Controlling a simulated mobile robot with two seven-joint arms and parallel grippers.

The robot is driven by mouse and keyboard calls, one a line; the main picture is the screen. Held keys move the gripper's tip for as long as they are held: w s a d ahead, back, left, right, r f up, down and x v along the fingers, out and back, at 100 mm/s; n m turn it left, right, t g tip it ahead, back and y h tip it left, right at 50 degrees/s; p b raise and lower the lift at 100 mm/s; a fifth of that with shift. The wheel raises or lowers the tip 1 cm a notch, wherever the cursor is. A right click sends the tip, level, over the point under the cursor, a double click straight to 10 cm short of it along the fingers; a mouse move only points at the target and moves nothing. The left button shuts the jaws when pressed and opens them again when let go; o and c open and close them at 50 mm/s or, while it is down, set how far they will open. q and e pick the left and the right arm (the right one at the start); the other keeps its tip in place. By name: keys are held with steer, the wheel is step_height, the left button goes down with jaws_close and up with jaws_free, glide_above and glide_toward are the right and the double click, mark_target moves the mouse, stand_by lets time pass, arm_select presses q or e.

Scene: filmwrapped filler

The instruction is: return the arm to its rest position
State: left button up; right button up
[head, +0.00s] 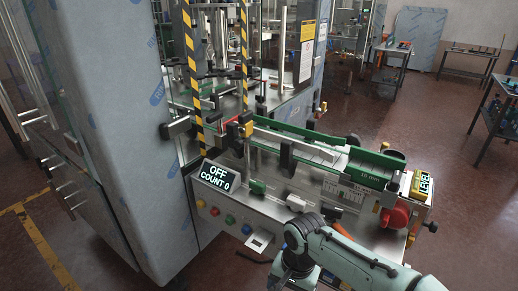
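My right arm (345,255) comes in from the lower right. It bends at a joint near the bottom middle, in front of the machine's control panel, and runs down out of the frame. Its gripper does not show, so I cannot see its fingers or whether it holds anything. My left arm and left gripper are not in view.
The filler machine's panel has a display (216,176) reading "OFF COUNT 0", coloured buttons and a red knob (394,217). A green-railed conveyor (300,150) runs above it. A film-covered cabinet (115,110) stands at left.

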step_height(320, 180, down, 13)
steer(key=w+n+g+y+p, duration=0.1)
steer(key=s+d+f+y+p, duration=0.25)
steer(key=s+f, duration=0.65)
steer(key=f, duration=0.6)
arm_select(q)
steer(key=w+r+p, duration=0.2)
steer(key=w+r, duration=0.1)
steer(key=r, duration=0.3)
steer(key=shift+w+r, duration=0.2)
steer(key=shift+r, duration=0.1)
arm_select(e)
steer(key=s+d+f, duration=0.1)
steer(key=s+f, duration=0.1)
steer(key=s, duration=0.4)
steer(key=s+d+f, duration=0.1)
steer(key=s+f, duration=0.2)
steer(key=s, duration=0.3)
steer(key=shift+s+d+f+t+h, duration=0.2)
steer(key=shift+d+t+h, duration=0.1)
steer(key=shift+d+h, duration=0.1)
